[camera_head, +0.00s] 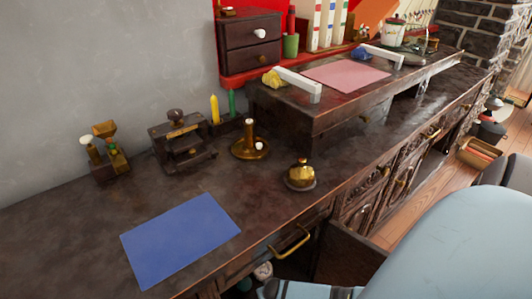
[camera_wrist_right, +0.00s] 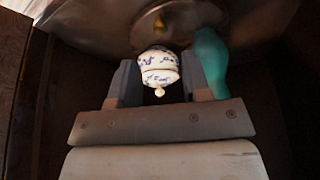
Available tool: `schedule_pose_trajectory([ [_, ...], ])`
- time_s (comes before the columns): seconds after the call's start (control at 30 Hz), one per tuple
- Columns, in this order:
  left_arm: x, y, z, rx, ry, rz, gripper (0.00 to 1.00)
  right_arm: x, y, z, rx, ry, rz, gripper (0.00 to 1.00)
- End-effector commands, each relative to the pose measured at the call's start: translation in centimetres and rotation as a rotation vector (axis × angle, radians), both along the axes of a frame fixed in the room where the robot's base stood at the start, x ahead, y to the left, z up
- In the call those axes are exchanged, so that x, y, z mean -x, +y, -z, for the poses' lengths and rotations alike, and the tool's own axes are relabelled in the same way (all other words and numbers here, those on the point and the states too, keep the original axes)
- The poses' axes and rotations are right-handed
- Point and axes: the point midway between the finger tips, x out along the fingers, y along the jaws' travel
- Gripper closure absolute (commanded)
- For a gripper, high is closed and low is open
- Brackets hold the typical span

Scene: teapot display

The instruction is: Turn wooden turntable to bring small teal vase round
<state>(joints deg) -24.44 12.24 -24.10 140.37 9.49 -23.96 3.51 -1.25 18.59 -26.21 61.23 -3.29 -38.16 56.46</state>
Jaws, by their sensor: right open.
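The right wrist view looks upside down into a dark compartment. A round turntable (camera_wrist_right: 95,22) with a brownish-grey sheen fills its top. The small teal vase (camera_wrist_right: 211,62) stands on it, right of my right gripper (camera_wrist_right: 157,64). The gripper is open, its fingers on either side of a blue-and-white lidded pot (camera_wrist_right: 158,70); I cannot tell whether they touch it. The fingers' right side looks close to the vase. A brass-coloured thing (camera_wrist_right: 159,24) shows behind the pot. In the head view the turntable is hidden. My left gripper is in neither view.
In the head view, a dark desk carries a blue mat (camera_head: 181,239), a brass pot (camera_head: 300,175) and a candle holder (camera_head: 250,141). Below its front edge, an open door (camera_head: 350,254) bounds a cabinet opening, where a whitish item (camera_head: 263,271) shows. Dark walls flank the gripper.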

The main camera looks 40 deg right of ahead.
Motion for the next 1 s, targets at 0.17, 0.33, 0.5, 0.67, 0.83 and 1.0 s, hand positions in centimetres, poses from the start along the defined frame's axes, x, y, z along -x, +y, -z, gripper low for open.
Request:
schedule_pose_trajectory([
  [0.17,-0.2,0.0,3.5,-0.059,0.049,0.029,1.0,-1.4,-0.6,4.2,0.001,-0.001,-0.002,0.56],
  [0.33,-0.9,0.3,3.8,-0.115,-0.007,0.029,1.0,-2.3,-1.0,6.3,0.0,-0.001,-0.001,0.56],
  [0.5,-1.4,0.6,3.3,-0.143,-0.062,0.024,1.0,-2.7,-1.2,7.2,-0.001,-0.002,-0.001,0.56],
  [0.67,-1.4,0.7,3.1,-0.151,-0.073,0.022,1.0,-2.8,-1.2,7.2,0.0,-0.001,0.0,0.56],
  [0.83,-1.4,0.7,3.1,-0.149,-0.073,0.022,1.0,-2.7,-1.2,7.2,-0.001,0.0,0.0,0.61],
  [1.0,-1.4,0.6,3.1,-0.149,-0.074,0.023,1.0,-2.7,-1.2,7.2,0.0,0.0,-0.001,1.0],
])
